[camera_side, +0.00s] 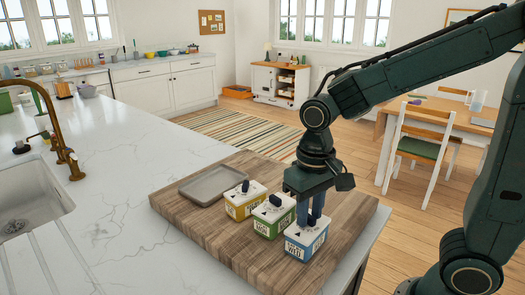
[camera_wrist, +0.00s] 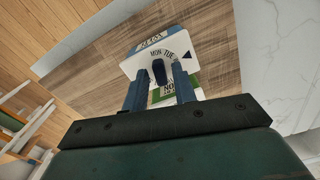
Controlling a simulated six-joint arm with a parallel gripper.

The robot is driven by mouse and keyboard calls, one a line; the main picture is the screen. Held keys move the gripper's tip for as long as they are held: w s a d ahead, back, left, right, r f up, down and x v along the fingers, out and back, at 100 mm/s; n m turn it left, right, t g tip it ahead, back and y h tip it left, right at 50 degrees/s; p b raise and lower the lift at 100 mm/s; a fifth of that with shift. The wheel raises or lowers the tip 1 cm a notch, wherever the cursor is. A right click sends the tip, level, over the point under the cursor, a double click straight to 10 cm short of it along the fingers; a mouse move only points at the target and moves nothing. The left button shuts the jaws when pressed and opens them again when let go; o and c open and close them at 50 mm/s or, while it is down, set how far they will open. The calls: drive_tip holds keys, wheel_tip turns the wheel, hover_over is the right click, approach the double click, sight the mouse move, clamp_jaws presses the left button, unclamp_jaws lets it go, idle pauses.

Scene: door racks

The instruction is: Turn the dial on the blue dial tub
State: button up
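The blue dial tub (camera_side: 306,243) stands at the front right of the wooden board, with a white lid and a blue and white label. In the wrist view its white lid (camera_wrist: 146,60) shows day lettering and a dark triangle mark. Its dark upright dial (camera_wrist: 158,71) is in the middle of the lid. My gripper (camera_side: 311,219) points down over this tub. In the wrist view my gripper (camera_wrist: 159,84) is open, with one blue finger on each side of the dial and a gap to it.
A green dial tub (camera_side: 272,220) stands close to the left of the blue one, and a yellow dial tub (camera_side: 244,201) beyond it. A grey tray (camera_side: 208,186) lies at the back left of the wooden board (camera_side: 205,233). The white counter (camera_side: 110,210) is clear to the left.

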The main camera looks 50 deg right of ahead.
sight(310, 216)
clamp_jaws()
drive_tip(key=shift+n, duration=0.4)
drive_tip(key=shift+o, duration=1.3)
unclamp_jaws()
drive_tip(key=shift+r, duration=0.1)
wheel_tip(310, 216, up, 14)
